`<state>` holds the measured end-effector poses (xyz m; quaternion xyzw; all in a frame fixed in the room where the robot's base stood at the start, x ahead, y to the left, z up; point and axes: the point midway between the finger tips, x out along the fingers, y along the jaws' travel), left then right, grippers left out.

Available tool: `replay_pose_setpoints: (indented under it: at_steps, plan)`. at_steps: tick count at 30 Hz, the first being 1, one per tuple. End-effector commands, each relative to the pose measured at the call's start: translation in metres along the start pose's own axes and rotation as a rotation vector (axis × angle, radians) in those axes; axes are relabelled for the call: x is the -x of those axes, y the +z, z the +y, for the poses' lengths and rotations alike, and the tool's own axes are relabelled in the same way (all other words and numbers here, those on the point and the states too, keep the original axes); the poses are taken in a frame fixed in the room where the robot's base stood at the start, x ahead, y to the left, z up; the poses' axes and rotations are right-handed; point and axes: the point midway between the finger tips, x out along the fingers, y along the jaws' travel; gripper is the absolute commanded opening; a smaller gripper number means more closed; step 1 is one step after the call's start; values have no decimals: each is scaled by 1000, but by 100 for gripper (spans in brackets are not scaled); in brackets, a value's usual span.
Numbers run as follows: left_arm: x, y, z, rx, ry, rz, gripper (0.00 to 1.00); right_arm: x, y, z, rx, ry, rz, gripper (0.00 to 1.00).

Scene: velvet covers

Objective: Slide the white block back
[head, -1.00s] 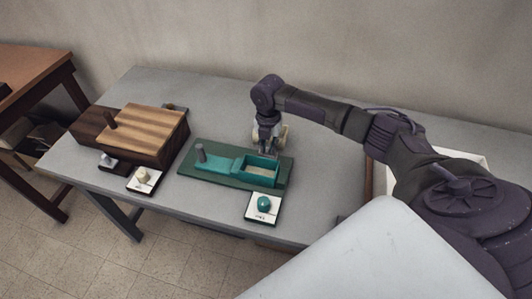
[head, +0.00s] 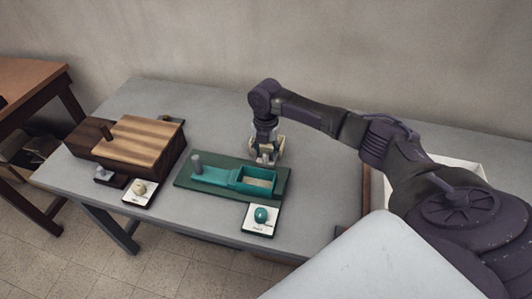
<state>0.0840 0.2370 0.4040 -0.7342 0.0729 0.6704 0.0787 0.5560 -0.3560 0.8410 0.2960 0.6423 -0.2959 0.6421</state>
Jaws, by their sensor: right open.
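My right gripper (head: 266,153) points down just behind the teal box, with its pale fingers apart and nothing clear between them. I cannot make out a separate white block for certain. A cream rounded piece (head: 138,188) sits on a white card at the front left. The teal box (head: 257,188) has an open compartment with a beige floor and stands on a dark green base (head: 215,192). My left gripper is out of view.
A wooden box (head: 163,151) with a striped cover and dark peg stands at the left. A teal ball (head: 261,215) sits on a white card at the front. A white tray (head: 466,167) is at the right, partly behind my arm. The grey table's back is mostly clear.

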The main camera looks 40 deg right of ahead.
Motion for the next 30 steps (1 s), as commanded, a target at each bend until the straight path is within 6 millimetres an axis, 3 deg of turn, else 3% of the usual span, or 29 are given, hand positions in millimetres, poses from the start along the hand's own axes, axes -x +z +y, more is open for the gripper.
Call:
replay_pose_setpoints:
  at_steps: [9,15,21,30]
  plan:
    - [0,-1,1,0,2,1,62,67,2,0,0,3,-5,46]
    - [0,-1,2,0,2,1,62,98,2,0,-2,2,-3,46]
    - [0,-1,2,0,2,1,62,110,1,0,-2,1,-2,46]
    - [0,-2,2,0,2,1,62,110,1,0,-2,0,-2,46]
